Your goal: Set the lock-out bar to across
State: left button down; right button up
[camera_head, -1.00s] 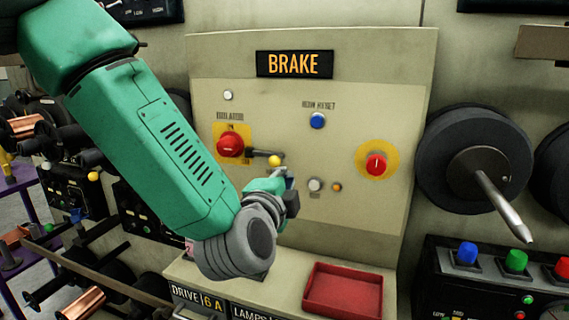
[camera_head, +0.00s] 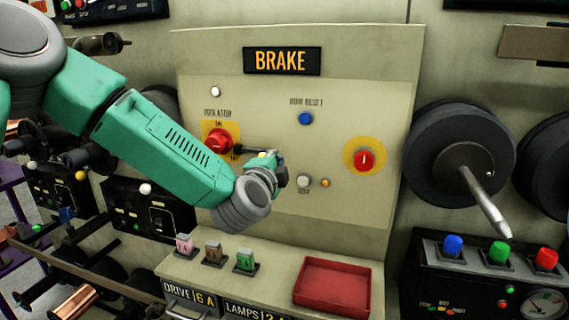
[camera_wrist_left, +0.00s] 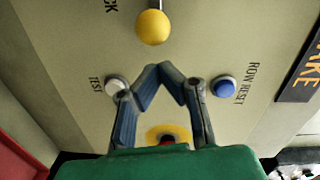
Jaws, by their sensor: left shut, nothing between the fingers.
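The lock-out bar (camera_head: 250,149) is a dark lever that points right from beside the red isolator knob (camera_head: 218,140) on the brake panel. Its yellow ball end is partly hidden by my gripper in the head view. In the left wrist view the whole yellow ball (camera_wrist_left: 152,27) shows, with a short piece of the bar above it. My left gripper (camera_head: 280,162) is at the panel, close to the ball. In the left wrist view its fingertips (camera_wrist_left: 160,70) meet and hold nothing, a visible gap below the ball in the picture. My right gripper is not in view.
The panel also has a blue row reset button (camera_head: 306,118), a white test button (camera_head: 303,181) and a red knob on yellow (camera_head: 364,160). A large spool (camera_head: 440,140) stands to the right.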

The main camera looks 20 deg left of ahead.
aim_at(258, 151)
pick_arm(q)
jog(key=shift+w+a+f, duration=0.1)
jog(key=shift+a+f, duration=0.05)
jog(key=shift+a, duration=0.65)
jog(key=shift+d, duration=0.1)
jog(key=a+p, duration=0.2)
jog(key=a, duration=0.2)
jog(key=shift+a, duration=0.75)
